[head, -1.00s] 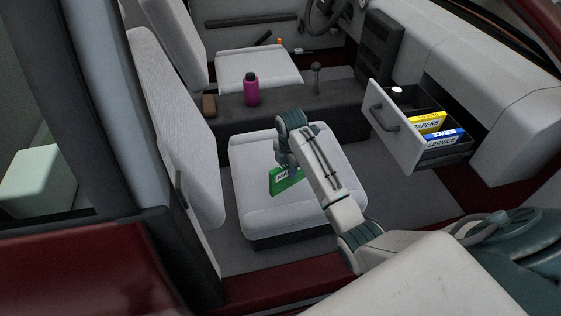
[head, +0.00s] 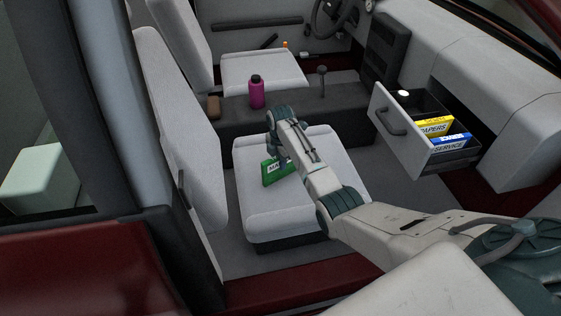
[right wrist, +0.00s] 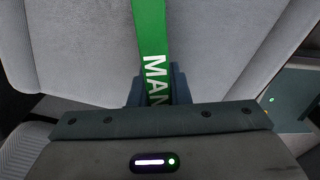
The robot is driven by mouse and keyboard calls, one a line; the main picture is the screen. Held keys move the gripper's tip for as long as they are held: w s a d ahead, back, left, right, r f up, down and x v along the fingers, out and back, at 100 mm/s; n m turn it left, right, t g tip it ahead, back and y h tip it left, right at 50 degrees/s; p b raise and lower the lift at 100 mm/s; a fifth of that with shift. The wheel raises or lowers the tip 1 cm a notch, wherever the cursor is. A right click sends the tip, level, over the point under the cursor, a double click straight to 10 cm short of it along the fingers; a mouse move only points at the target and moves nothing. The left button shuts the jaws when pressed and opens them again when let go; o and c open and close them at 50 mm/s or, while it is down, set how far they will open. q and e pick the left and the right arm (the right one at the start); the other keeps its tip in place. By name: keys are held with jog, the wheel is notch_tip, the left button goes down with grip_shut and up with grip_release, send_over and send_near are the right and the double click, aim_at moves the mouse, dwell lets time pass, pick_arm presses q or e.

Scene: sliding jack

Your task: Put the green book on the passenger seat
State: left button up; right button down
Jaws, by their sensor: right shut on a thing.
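The green book (head: 277,172) is at the passenger seat (head: 300,210), with part of a white label showing. My right gripper (head: 277,154) is shut on the book, over the rear part of the seat cushion. In the right wrist view the book's green spine (right wrist: 150,45) stands between the fingers (right wrist: 156,90), with the letters "MAN" showing. The seat's grey fabric fills the area behind it. I cannot tell whether the book's lower edge touches the cushion. My left gripper is not in view.
An open glovebox drawer (head: 405,130) at the right holds a yellow "PAPERS" book (head: 434,126) and a blue "SERVICE" book (head: 450,144). A magenta bottle (head: 256,93) and a brown item (head: 213,106) stand on the centre console (head: 300,103). The front of the seat cushion is clear.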

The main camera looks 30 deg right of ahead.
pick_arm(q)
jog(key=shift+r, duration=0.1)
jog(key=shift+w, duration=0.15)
pick_arm(e)
jog(key=c, duration=1.4)
grip_release()
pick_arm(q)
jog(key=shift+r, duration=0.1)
pick_arm(e)
jog(key=shift+o, duration=0.2)
